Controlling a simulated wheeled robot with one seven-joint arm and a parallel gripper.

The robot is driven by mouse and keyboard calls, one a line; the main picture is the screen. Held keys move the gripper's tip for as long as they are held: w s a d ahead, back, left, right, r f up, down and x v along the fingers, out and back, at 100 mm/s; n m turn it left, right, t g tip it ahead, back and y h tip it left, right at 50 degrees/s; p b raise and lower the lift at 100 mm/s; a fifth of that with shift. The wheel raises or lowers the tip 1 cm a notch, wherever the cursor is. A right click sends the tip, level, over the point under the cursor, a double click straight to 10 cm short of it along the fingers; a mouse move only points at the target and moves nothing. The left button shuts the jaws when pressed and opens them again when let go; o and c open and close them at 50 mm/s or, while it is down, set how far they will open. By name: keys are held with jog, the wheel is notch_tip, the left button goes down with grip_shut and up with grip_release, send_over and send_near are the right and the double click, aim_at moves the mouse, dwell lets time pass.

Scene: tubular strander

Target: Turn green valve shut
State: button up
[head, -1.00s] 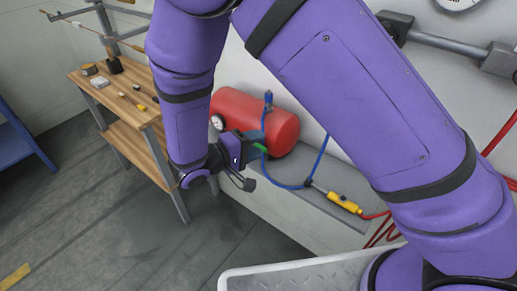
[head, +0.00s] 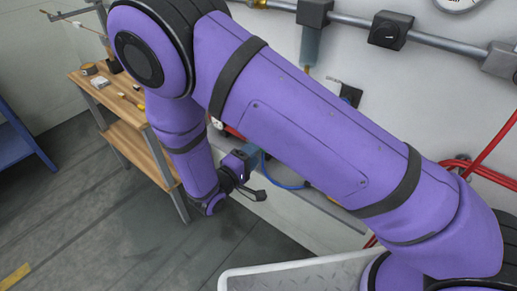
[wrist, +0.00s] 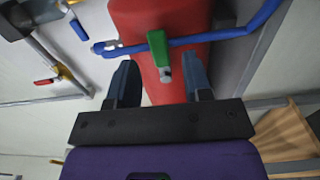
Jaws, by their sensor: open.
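The green valve handle (wrist: 158,48) shows in the wrist view as a short green bar with a grey stem end below it, in front of a red tank (wrist: 190,22). My gripper (wrist: 160,80) is open, with one dark blue-grey finger on each side of the handle's lower end. I see clear space between each finger and the handle, and cannot tell the depth gap. In the head view my gripper (head: 252,155) is small, beside the tank; my arm hides most of the tank, and the green handle is not visible there.
A blue hose (wrist: 212,38) crosses the tank behind the handle. A wooden bench (head: 148,117) with small items stands to the left in the head view. Grey pipes with black fittings (head: 390,30) run along the wall. The floor (head: 90,215) in front is clear.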

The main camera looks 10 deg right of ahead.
jog(key=shift+x, duration=1.7)
grip_shut()
